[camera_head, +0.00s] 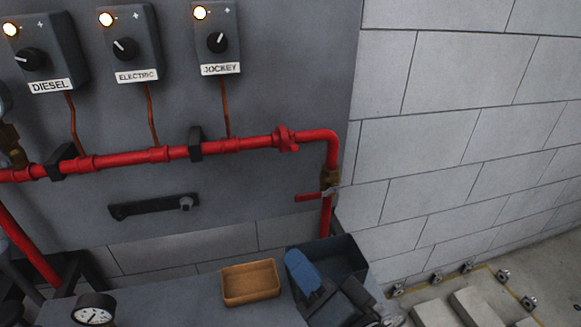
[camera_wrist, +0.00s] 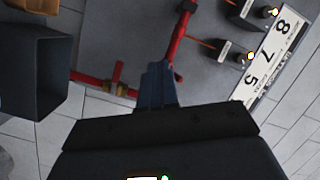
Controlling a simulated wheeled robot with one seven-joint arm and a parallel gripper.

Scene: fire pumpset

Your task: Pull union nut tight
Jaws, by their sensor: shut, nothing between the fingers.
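A red fitting with lugs, which looks like the union nut (camera_head: 285,139), sits on the red pipe (camera_head: 250,144) just left of its elbow. From one picture I cannot tell how tight it is. My gripper (camera_head: 293,256), with blue fingers, is below and in front of the pipe, apart from the nut. The fingers are shut and empty; they also show in the wrist view (camera_wrist: 156,66), pointing toward the panel and pipe. In that view the fingers hide part of the pipe near the elbow, and I cannot pick out the nut for certain.
A brass valve (camera_head: 329,179) with a red lever (camera_head: 308,198) is below the elbow. A dark bin (camera_head: 344,256) and a tan tray (camera_head: 250,283) stand on the bench. A dark bar (camera_head: 150,207) is on the panel, under controllers including JOCKEY (camera_head: 217,40). A wall rises at right.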

